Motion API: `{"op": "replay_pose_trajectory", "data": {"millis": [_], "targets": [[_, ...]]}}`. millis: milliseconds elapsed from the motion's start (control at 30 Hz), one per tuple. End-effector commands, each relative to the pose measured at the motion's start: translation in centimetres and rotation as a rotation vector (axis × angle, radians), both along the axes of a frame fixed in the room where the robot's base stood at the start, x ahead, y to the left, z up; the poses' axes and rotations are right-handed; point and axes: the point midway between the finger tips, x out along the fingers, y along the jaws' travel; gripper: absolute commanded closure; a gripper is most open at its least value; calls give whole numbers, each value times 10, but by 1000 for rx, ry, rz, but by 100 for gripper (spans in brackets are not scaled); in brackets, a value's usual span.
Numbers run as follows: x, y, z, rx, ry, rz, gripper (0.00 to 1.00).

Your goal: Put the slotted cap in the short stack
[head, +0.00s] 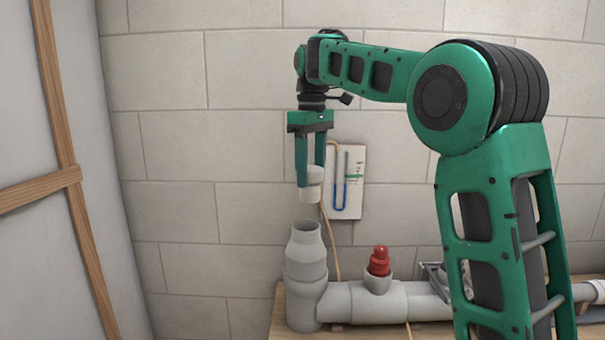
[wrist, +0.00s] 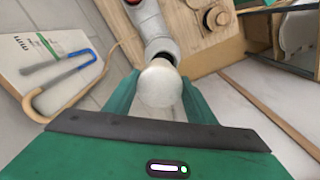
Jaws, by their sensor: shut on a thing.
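My gripper (head: 310,178) points down and is shut on a white cap (head: 311,190). The cap also shows between the fingers in the wrist view (wrist: 160,85), where its face looks smooth and pale; I cannot make out a slot. In the head view the cap is held in the air above a grey upright pipe (head: 306,265) with a narrower top, with a gap between them. A lower grey stub (head: 378,284) to the right holds a red plug (head: 379,262). I cannot tell for sure which upright is the short stack.
A grey horizontal pipe (head: 365,303) joins the uprights on a wooden bench (head: 279,315). A white gauge panel (head: 352,200) with a blue U-tube is on the tiled wall, close behind my gripper. A wood-framed partition (head: 75,175) stands at left. The wrist view shows round fittings (wrist: 215,18) on wood.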

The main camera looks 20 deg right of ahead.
Motion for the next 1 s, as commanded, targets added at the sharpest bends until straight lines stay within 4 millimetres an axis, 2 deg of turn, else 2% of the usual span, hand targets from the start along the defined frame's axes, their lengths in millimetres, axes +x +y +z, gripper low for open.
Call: {"op": "replay_pose_trajectory", "data": {"millis": [133, 433, 1000], "targets": [[0, 10, 0, 0, 0, 13, 75], [0, 14, -4, 0, 0, 18, 75], [0, 14, -32, 1, -1, 18, 75]]}}
